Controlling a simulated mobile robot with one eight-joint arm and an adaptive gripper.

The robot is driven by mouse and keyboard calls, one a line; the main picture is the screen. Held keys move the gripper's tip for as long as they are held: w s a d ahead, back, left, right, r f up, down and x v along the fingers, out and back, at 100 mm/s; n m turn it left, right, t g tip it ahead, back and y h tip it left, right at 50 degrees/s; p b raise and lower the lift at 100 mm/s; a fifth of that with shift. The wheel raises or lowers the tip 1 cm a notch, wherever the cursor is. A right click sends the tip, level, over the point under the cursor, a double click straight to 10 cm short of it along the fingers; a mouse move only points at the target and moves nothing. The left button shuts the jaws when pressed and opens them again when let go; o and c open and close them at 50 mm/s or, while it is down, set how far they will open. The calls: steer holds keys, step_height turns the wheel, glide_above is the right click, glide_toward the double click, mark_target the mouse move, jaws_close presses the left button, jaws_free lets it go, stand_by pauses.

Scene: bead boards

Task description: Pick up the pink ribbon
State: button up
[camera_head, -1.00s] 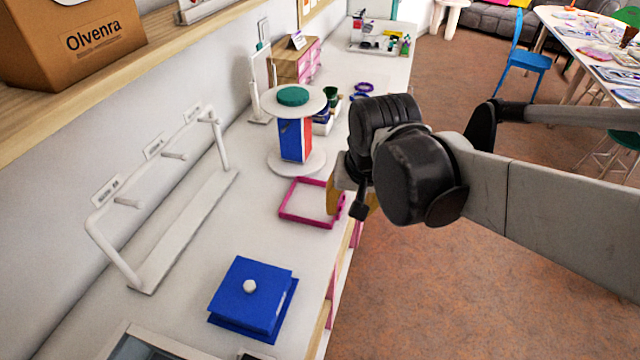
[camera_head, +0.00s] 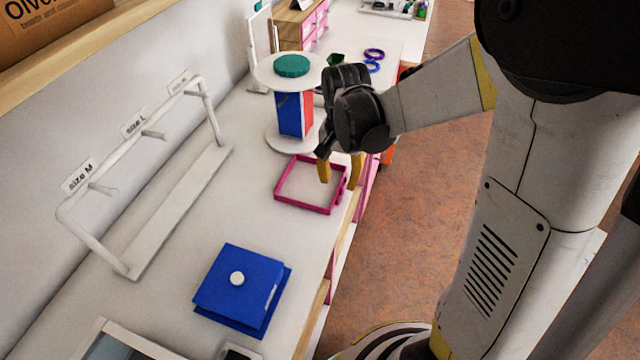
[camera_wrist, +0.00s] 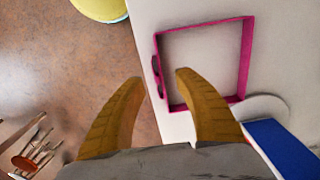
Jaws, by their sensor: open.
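The pink ribbon (camera_head: 305,206) shows as a flat, square magenta loop lying on the white counter near its front edge. It also shows in the wrist view (camera_wrist: 249,50), with small dark knobs on its near side. My gripper (camera_head: 340,172) is open, its yellow fingers pointing down at the loop's right side. In the wrist view, the fingertips (camera_wrist: 158,77) stand on either side of that knobbed side. One finger is over the loop's inside, the other outside it, past the counter edge. I cannot tell whether either finger touches it.
A white spool stand with a blue and red core (camera_head: 290,113) stands just behind the loop. A white peg rack (camera_head: 180,205) runs along the wall. Floor lies open right of the counter.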

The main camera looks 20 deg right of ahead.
mark_target(341, 189)
steer(key=f+b, duration=0.1)
steer(key=f, duration=0.2)
steer(key=f+b, duration=0.1)
steer(key=f, duration=0.1)
steer(key=shift+w+d+f+b, duration=0.1)
steer(key=shift+w+d+b, duration=0.1)
steer(key=shift+d+b, duration=0.15)
jaws_close()
steer(key=shift+r, duration=0.2)
